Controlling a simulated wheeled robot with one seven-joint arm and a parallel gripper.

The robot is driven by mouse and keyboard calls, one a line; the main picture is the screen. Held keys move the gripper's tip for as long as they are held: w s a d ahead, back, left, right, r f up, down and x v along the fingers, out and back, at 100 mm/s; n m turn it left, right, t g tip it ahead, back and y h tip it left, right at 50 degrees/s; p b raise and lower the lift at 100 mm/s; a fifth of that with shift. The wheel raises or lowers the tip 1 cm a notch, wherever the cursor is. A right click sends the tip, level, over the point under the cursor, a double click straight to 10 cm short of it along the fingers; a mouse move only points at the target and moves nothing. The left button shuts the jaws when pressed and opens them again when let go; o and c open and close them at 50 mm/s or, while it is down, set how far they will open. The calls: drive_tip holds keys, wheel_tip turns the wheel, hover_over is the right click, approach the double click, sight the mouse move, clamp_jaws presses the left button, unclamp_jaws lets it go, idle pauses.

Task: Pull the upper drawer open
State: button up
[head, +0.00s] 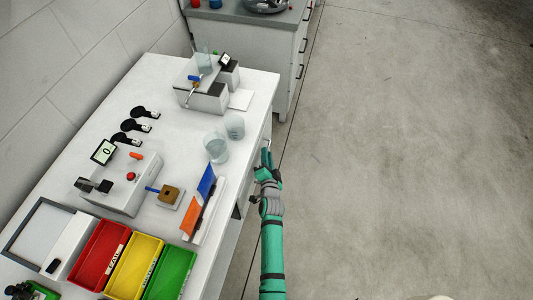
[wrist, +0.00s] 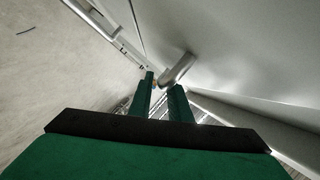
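My gripper (head: 268,172) is at the right side of the white workbench (head: 262,88), just beyond the tabletop edge. In the wrist view my two green fingers (wrist: 162,88) stand apart with a gap between them. A pale metal handle (wrist: 180,67) on a light grey front panel (wrist: 235,45) sits at the fingertips, its near end showing between them. I see no firm grip on it. The tabletop and my arm hide most of the drawer fronts in the head view, so I cannot tell how far the upper drawer stands out.
On the bench are two clear beakers (head: 216,148), a blue and orange holder (head: 200,203), and red (head: 98,256), yellow (head: 134,268) and green bins (head: 171,276). Another cabinet (head: 288,55) stands at the back. The concrete floor (head: 410,150) to the right is clear.

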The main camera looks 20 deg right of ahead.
drive_tip(key=shift+w+d+f, duration=0.1)
drive_tip(key=shift+w+d, duration=0.05)
drive_tip(key=shift+w, duration=0.55)
drive_tip(key=shift+c, duration=0.3)
clamp_jaws()
